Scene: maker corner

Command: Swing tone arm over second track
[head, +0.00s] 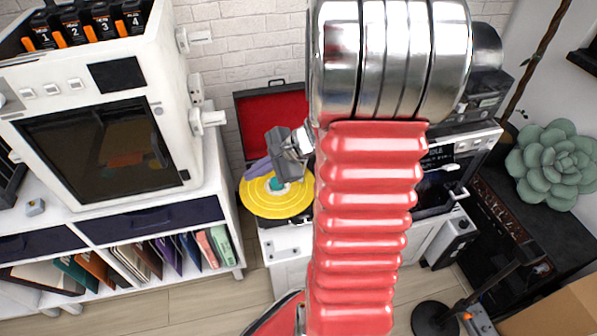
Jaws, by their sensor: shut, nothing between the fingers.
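A record player in a case with a raised red-lined lid (272,120) stands in the middle, partly behind my red arm. A yellow record (262,202) with dark ring lines and a teal centre label (277,184) lies on it. My gripper (284,172) is over the back part of the record, close to the label; its fingers look closed with nothing held. I cannot tell whether it touches anything. The tone arm cannot be made out; it is probably hidden behind my gripper and arm. The right side of the player is also hidden.
A white 3D printer (165,75) stands on a white shelf unit (215,215) to the left, close to the player. A dark-and-silver machine (480,100) and a green succulent (556,165) are to the right. Floor (190,300) shows in front.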

